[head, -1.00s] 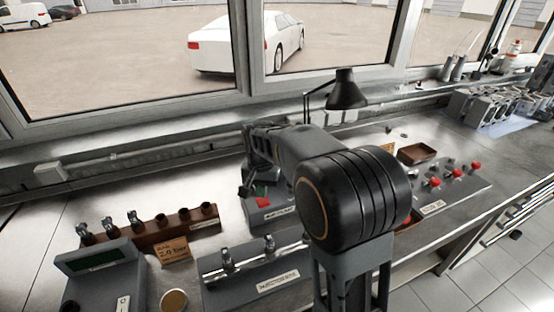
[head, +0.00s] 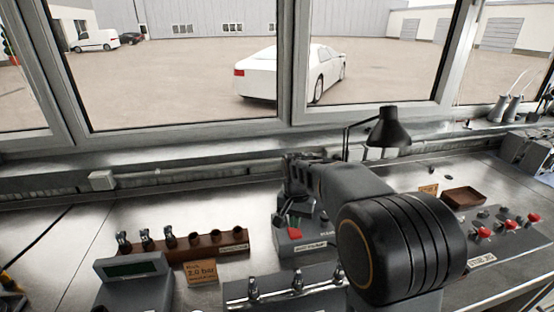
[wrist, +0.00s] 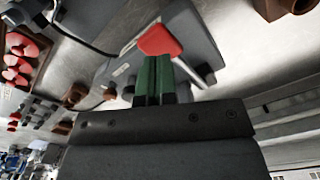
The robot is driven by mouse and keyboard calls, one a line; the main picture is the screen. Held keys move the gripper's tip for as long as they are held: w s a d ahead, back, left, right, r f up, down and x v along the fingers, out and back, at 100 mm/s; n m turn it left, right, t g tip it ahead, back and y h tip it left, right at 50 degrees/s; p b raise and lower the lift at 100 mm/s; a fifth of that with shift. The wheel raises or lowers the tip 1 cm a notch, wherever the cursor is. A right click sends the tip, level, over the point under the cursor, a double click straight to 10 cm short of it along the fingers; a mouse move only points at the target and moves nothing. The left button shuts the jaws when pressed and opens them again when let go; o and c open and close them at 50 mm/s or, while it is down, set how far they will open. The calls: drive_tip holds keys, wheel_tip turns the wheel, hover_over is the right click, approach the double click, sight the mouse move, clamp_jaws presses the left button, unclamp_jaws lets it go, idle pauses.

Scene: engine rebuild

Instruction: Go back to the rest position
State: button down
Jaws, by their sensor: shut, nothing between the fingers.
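My gripper (wrist: 153,82) is shut and empty in the wrist view, its green fingers side by side. Beyond the fingertips is a red part (wrist: 160,38) on a grey device. In the head view my gripper (head: 289,222) is small and partly hidden behind my arm, in front of or over the grey labelled device (head: 312,246). I cannot tell whether it touches the device.
A brown rack (head: 174,254) with several injectors stands left, near a grey display box (head: 135,284) and a 2.0 bar card (head: 201,273). A black lamp (head: 389,128) stands behind. A brown tray (head: 463,197) and red knobs (head: 508,224) are right.

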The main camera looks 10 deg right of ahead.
drive_tip(key=s+r+n+t, duration=0.3)
drive_tip(key=s+n, duration=0.3)
drive_tip(key=s, duration=1.1)
drive_tip(key=shift+t, duration=0.7)
